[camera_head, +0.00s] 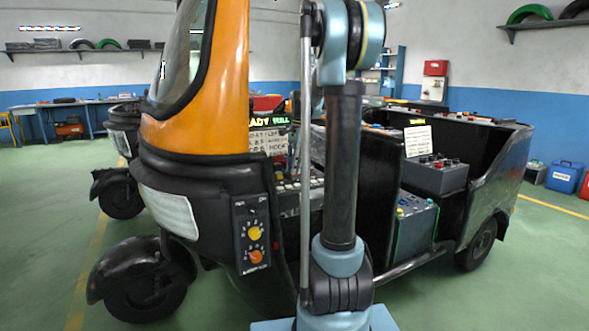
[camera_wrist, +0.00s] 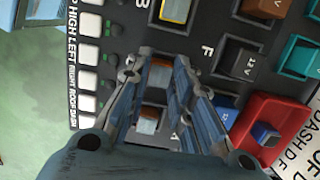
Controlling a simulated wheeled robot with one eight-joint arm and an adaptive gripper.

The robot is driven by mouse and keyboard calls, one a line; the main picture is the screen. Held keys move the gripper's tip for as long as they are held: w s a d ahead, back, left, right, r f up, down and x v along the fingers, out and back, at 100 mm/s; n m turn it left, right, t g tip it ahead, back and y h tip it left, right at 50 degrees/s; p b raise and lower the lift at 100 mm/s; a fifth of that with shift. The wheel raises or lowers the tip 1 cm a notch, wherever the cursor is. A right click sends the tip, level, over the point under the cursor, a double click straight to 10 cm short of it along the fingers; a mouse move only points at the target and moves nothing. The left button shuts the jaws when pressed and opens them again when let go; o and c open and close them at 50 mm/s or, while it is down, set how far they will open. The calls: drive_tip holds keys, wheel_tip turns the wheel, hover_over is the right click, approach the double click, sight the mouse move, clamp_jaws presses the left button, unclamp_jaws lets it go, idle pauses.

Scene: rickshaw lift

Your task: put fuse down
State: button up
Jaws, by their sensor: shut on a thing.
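In the wrist view my gripper (camera_wrist: 155,68) reaches over a dark fuse panel (camera_wrist: 205,75), its two fingers on either side of a small orange-brown fuse (camera_wrist: 158,76). The gripper is shut on this fuse. I cannot tell whether the fuse touches the panel or sits in a slot. A second small piece with an orange-brown face (camera_wrist: 149,122) shows lower between the fingers. In the head view my arm hides the gripper and the fuse; part of the dashboard panel (camera_head: 290,190) shows beside the arm.
White labelled switches (camera_wrist: 90,55) line the panel's left side. The orange front pillar (camera_head: 215,90) stands left of my arm.

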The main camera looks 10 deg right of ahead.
drive_tip(key=o, duration=0.7)
wheel_tip(320, 180, up, 12)
drive_tip(key=d, duration=0.1)
drive_tip(key=shift+w+d, duration=0.3)
drive_tip(key=s+a+f+n+t, duration=0.1)
drive_tip(key=s+f+n, duration=0.35)
drive_tip(key=s, duration=0.55)
drive_tip(key=s+a+f+n+t, duration=0.1)
drive_tip(key=s+f+n, duration=0.3)
drive_tip(key=s, duration=0.6)
drive_tip(key=s+f+n+t+h, duration=0.1)
drive_tip(key=s+f+n, duration=0.5)
drive_tip(key=s+f, duration=0.9)
wheel_tip(320, 180, down, 4)
drive_tip(key=shift+s+d+r+h, duration=0.1)
drive_tip(key=shift+s+d+h, duration=0.1)
drive_tip(key=shift+h, duration=0.1)
